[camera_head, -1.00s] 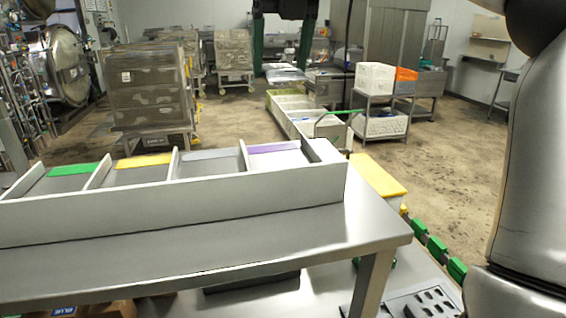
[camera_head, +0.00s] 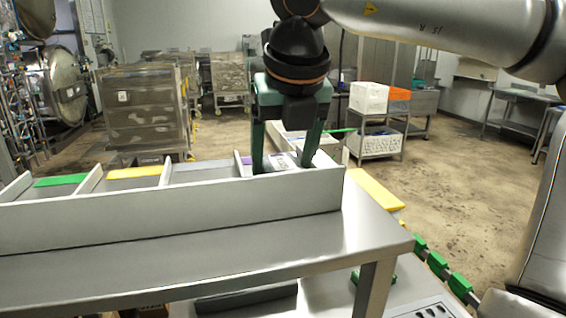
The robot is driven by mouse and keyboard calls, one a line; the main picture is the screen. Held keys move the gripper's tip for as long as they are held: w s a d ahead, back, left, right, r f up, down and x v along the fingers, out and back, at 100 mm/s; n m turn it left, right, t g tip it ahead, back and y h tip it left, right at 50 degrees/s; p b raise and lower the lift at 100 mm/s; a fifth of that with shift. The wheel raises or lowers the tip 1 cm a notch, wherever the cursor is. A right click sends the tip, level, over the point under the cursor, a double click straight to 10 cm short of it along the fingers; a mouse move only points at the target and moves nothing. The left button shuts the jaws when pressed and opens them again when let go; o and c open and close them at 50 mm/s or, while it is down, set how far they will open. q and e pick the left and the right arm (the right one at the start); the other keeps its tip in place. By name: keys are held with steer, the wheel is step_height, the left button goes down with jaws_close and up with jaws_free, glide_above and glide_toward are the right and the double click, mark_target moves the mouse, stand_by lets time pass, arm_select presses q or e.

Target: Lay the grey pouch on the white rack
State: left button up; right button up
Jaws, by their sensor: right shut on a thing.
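My right gripper (camera_head: 284,166) reaches down from above into the right-end compartment of the divided grey bin (camera_head: 170,214). Its two green fingers stand either side of a pale grey pouch (camera_head: 284,160) with dark print, and are shut on it. The pouch is low, at about the height of the bin's rim; its lower part is hidden by the bin's front wall. I cannot tell whether it touches the bin floor. I cannot make out the white rack for certain. My left gripper is not in view.
The bin stands on a steel table (camera_head: 190,265); its other compartments have green, yellow and grey strips. A yellow-topped thing (camera_head: 376,190) is right of the table. Behind, a trolley carries a white crate (camera_head: 369,97) and an orange one (camera_head: 399,100). Floor at right is open.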

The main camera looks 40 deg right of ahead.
steer(key=shift+f, duration=0.3)
steer(key=o, duration=1.3)
steer(key=shift+f, duration=0.1)
steer(key=v, duration=1.2)
steer(key=shift+p, duration=0.4)
